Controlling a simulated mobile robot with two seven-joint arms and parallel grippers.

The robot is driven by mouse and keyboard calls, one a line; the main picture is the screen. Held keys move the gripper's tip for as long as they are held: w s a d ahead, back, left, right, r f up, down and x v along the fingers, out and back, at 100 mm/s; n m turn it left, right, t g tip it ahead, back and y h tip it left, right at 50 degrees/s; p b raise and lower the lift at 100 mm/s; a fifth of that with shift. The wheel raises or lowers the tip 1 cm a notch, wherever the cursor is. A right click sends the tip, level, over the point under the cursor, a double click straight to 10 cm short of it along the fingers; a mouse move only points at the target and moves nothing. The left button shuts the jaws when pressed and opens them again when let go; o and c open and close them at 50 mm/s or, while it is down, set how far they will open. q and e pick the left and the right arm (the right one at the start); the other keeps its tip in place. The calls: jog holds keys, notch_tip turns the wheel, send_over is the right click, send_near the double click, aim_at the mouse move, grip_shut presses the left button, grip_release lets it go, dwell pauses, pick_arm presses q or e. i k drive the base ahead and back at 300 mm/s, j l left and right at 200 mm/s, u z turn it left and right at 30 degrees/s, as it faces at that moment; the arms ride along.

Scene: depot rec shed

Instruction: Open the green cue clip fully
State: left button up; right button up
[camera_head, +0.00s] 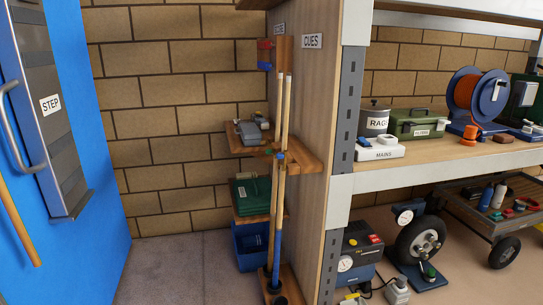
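A wooden cue rack stands against the side of a panel with a CUES sign (312,41). Two cues (285,110) stand upright in it, their lower ends in dark cups at the bottom. A small green piece (268,152), likely the green cue clip, shows at the middle wooden shelf (305,162), beside a blue piece (281,156) at the cues. It is too small to tell whether it is open or shut. Neither of my grippers is in view.
A green box (252,196) and a blue bin (248,246) are behind the cues. Shelving at right holds a RAGS pot (374,122), a cable reel (478,98) and other gear. Floor (185,270) at left is clear.

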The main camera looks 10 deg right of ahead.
aim_at(270, 151)
jog(key=i+j, duration=0.1)
jog(key=i, duration=0.5)
jog(key=i+j, duration=0.1)
jog(key=i, duration=0.5)
jog(key=i+j+z, duration=0.1)
jog(key=i, duration=0.5)
jog(key=i+j, duration=0.15)
jog(key=i, duration=0.45)
